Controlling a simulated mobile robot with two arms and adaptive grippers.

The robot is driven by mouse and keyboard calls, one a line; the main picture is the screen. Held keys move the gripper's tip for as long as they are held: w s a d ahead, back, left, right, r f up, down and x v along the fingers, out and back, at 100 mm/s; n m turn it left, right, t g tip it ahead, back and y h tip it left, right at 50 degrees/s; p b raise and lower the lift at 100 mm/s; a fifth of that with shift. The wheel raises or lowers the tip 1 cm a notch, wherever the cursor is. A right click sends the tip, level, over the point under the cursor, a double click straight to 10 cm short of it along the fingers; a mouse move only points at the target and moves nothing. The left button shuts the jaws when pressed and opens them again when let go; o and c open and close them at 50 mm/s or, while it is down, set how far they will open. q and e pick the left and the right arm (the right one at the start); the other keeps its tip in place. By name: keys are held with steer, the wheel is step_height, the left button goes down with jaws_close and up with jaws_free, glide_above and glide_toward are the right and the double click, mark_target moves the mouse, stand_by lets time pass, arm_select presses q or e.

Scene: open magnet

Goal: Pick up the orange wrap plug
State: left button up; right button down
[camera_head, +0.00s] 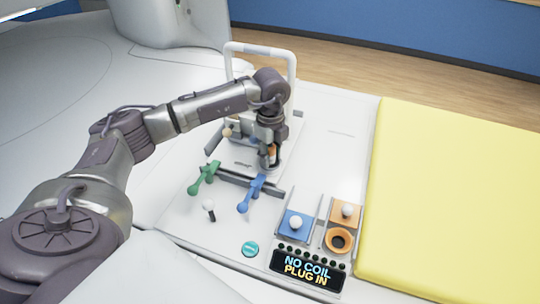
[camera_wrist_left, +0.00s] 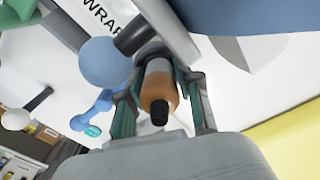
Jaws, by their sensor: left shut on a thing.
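The orange wrap plug (camera_wrist_left: 158,88) shows in the left wrist view as an orange cylinder with a black tip, between the two fingers of my left gripper (camera_wrist_left: 165,115). The fingers are shut on it. In the head view my left gripper (camera_head: 270,160) points down at the white plate, and only a small orange patch of the plug (camera_head: 271,152) shows between its fingers. A grey holder part lies right behind the plug in the wrist view; I cannot tell whether the plug still touches it. My right gripper is not in view.
A green handle (camera_head: 205,176) and a blue handle (camera_head: 250,194) stand in front of the plate. A panel at the front has a blue socket (camera_head: 290,231), an orange ring socket (camera_head: 338,240) and a display (camera_head: 306,270) reading "NO COIL PLUG IN". A yellow mat (camera_head: 455,200) lies at right.

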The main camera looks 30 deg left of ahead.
arm_select(q)
jaws_close()
steer(key=shift+r, duration=0.1)
steer(key=shift+r, duration=0.55)
step_height(320, 180, up, 3)
steer(key=shift+w+f+b, duration=0.1)
steer(key=shift+f+b, duration=0.1)
steer(key=shift+b, duration=0.55)
steer(key=s+d+r+b, duration=0.2)
steer(key=d+r, duration=0.5)
steer(key=d, duration=0.4)
steer(key=shift+s, duration=0.85)
steer(key=shift+r, duration=0.15)
step_height(320, 180, up, 2)
steer(key=shift+r+p, duration=0.15)
steer(key=shift+p, duration=0.8)
